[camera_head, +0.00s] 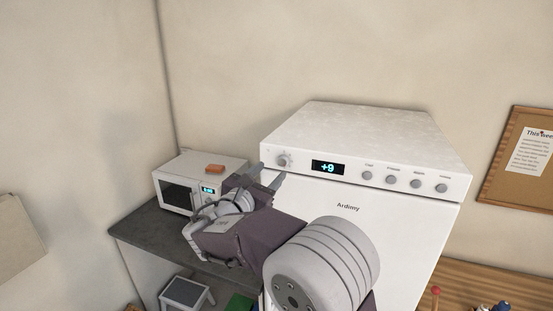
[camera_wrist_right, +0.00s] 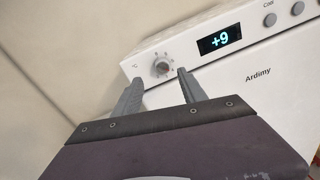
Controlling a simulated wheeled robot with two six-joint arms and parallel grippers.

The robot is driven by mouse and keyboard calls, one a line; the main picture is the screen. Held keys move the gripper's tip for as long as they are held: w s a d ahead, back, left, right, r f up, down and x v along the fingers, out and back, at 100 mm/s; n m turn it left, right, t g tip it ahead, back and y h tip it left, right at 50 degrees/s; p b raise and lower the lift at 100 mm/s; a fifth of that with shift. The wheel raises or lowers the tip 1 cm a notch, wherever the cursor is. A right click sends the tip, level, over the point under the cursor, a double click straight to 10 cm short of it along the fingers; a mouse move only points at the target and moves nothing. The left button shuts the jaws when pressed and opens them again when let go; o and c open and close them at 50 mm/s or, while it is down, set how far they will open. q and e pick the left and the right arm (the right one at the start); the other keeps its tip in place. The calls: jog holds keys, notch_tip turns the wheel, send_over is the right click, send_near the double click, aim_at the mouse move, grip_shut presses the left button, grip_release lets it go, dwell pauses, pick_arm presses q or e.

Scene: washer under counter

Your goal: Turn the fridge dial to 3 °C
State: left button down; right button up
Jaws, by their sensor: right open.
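The white fridge (camera_head: 385,215) stands at the centre right of the head view, with a control strip along its top front edge. The dial (camera_head: 284,160) is a grey round knob at the left end of that strip. It also shows in the right wrist view (camera_wrist_right: 161,67). The display (camera_head: 328,168) beside it reads +9. My right gripper (camera_head: 267,176) is open and empty, just in front of and below the dial. In the right wrist view its fingers (camera_wrist_right: 157,78) are spread, with the dial beyond and between their tips. My left gripper is not in view.
Several grey buttons (camera_head: 391,176) line the strip right of the display. A cork board (camera_head: 510,185) hangs at the right.

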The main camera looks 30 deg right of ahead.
aim_at(283, 161)
jog(key=p+x, duration=0.2)
jog(key=x, duration=0.3)
jog(key=shift+s+d+r, duration=0.15)
jog(key=shift+d, duration=0.5)
jog(key=shift+a, duration=0.25)
jog(key=shift+w+a, duration=0.1)
jog(key=shift+w, duration=0.1)
jog(key=c, duration=1)
grip_shut()
jog(key=m+b, duration=0.2)
jog(key=b, duration=0.1)
jog(key=m+b, duration=0.2)
jog(key=b, duration=0.2)
jog(key=m+b, duration=0.2)
jog(key=b, duration=0.2)
jog(key=shift+s+f+m, duration=0.15)
jog(key=shift+f+m, duration=0.15)
pick_arm(q)
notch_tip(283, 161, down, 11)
jog(key=b, duration=0.2)
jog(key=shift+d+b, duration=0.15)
jog(key=shift+b, duration=0.25)
pick_arm(e)
jog(key=shift+r+m+y, duration=0.3)
jog(key=shift+m, duration=0.8)
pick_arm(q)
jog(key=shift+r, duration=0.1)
